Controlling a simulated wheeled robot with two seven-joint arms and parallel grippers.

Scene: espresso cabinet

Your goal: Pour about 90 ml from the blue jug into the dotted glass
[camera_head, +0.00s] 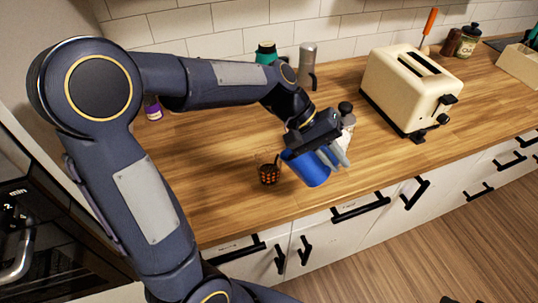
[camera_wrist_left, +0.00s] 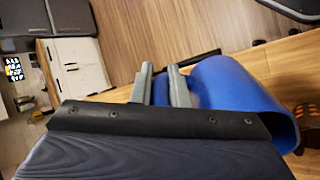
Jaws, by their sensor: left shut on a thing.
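The blue jug (camera_head: 306,168) is held by my left gripper (camera_head: 338,158) above the wooden counter near its front edge. The jug looks tilted, with its upper end towards the left. In the left wrist view the jug (camera_wrist_left: 235,98) is beside the grey fingers of my left gripper (camera_wrist_left: 165,88), its open rim at the lower right. The dotted glass (camera_head: 268,174), dark with orange dots, stands on the counter just left of the jug. Part of the glass (camera_wrist_left: 306,122) shows beyond the jug's rim in the left wrist view. I cannot see any liquid. My right gripper is not in view.
A cream toaster (camera_head: 408,88) stands to the right on the counter (camera_head: 215,150). A teal-topped container (camera_head: 265,53) and a grey cylinder (camera_head: 307,62) stand at the back. A pepper-mill-like item (camera_head: 346,118) is behind my gripper. The counter left of the glass is mostly clear.

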